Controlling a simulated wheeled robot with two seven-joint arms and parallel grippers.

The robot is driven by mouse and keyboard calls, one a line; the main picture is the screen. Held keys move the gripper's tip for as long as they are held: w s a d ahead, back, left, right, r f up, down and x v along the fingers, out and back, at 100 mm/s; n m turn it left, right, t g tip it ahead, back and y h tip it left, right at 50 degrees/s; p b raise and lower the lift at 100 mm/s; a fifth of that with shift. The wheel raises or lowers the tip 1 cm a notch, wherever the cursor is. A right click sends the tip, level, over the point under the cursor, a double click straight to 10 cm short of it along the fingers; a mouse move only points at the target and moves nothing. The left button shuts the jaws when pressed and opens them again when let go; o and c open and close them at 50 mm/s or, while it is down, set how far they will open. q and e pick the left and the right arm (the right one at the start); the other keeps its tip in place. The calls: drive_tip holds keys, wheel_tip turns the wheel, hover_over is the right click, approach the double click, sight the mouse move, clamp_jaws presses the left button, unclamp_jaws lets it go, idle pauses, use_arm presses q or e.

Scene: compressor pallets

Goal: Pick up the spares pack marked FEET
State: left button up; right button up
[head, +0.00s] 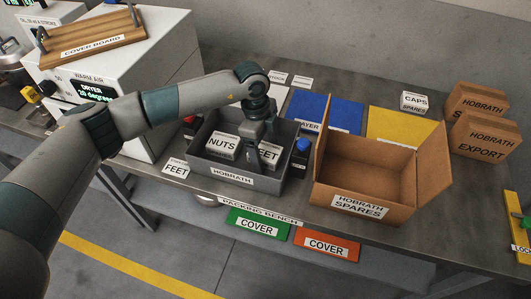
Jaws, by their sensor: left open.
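A white pack marked FEET (268,154) is in the right part of the grey HOBRATH tray (232,178). My left gripper (262,150) points down into the tray over this pack, open, with one finger at the pack's left side. The gripper partly hides the pack, and I cannot tell whether the fingers touch it. A white pack marked NUTS (222,147) sits to its left in the same tray. Another white item marked FEET (175,168) lies on the bench left of the tray. My right gripper is not in view.
An open HOBRATH SPARES carton (360,205) stands right of the tray. A blue-capped bottle (301,153) is between them. A CAPS pack (413,101) and brown HOBRATH cartons (486,137) are farther right. A warm air dryer (120,85) stands at the left under my arm.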

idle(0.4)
use_arm(q)
drive_tip(key=shift+f, duration=0.15)
drive_tip(key=c, duration=1.2)
